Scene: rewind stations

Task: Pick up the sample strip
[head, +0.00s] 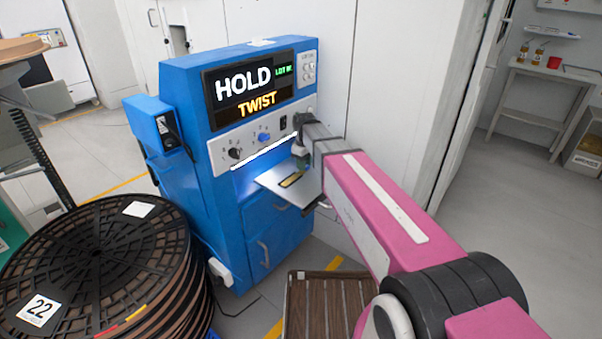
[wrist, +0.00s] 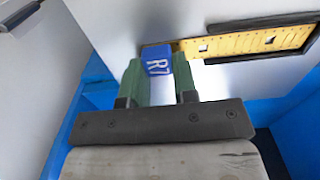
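The sample strip is a yellow strip with small holes. In the head view the strip (head: 291,179) lies at the pale tray (head: 270,181) that juts from the blue machine. In the wrist view the strip (wrist: 225,46) runs to the right from a blue tag (wrist: 158,61) marked R7, with a black border along its lower and right edges. My gripper (wrist: 158,72) has green fingers, one on each side of the tag. The tag fills the gap at the fingertips; firm contact cannot be made out. In the head view my gripper (head: 302,163) is partly hidden by my arm.
The blue machine (head: 265,223) has a screen reading HOLD and TWIST (head: 246,91). A stack of black-topped reels (head: 100,250) stands at left. A slatted wooden pallet (head: 312,300) lies on the floor in front. Open floor lies at right before a side table (head: 540,75).

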